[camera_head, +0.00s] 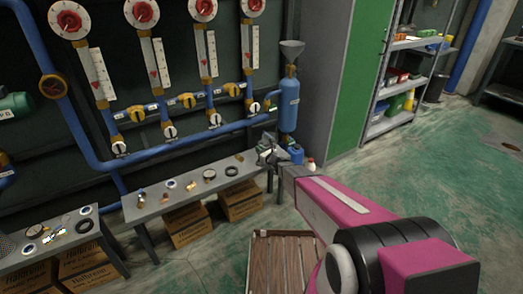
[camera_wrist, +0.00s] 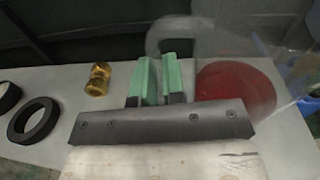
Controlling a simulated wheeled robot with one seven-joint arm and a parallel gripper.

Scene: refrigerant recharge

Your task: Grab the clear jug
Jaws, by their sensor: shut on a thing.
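The clear jug (camera_wrist: 238,42) is transparent and fills the upper right of the wrist view. Its handle (camera_wrist: 158,32) reaches left to my gripper (camera_wrist: 158,75). The two green-padded fingers are close together, shut on the handle. A dark red disc (camera_wrist: 236,84) shows at or behind the jug's lower part; I cannot tell whether it belongs to the jug. In the head view my gripper (camera_head: 270,155) is at the right end of the grey bench (camera_head: 190,194). The jug cannot be made out clearly there.
A brass fitting (camera_wrist: 98,78) and a black ring (camera_wrist: 33,120) lie left of my fingers. Behind the bench are blue pipes and a blue cylinder (camera_head: 289,105) with a funnel. Cardboard boxes (camera_head: 240,201) sit beneath. Green floor (camera_head: 440,170) is open at right.

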